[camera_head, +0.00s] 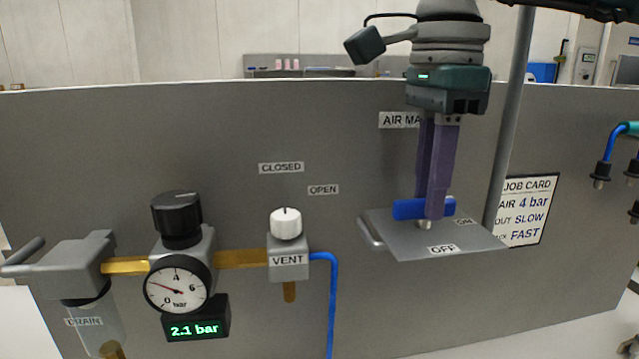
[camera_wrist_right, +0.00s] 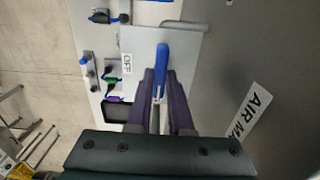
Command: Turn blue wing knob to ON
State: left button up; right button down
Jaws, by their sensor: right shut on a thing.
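The blue wing knob (camera_head: 408,209) stands on a grey plate (camera_head: 400,248) under the AIR MA... label. The OFF label (camera_head: 443,250) is at the plate's front and a partly hidden label, probably ON, is at its right. My right gripper (camera_head: 433,212) points down with its purple fingers shut on the knob, whose wing lies roughly left to right in the head view. In the right wrist view the blue wing (camera_wrist_right: 163,62) shows between and beyond the fingertips, near the OFF label (camera_wrist_right: 127,64). My left gripper is not in view.
A black knob (camera_head: 178,218) above a round gauge, a display reading 2.1 bar (camera_head: 195,330) and a white VENT knob (camera_head: 286,222) stand to the left. A job card (camera_head: 527,210) is on the panel at right. A grey pole (camera_head: 510,120) rises close to my right gripper.

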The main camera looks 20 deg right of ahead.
jog(key=shift+r, duration=0.1)
dwell(0.4)
jog(key=c, duration=0.8)
grip_release()
notch_tip(320, 180, up, 10)
jog(key=p, duration=0.8)
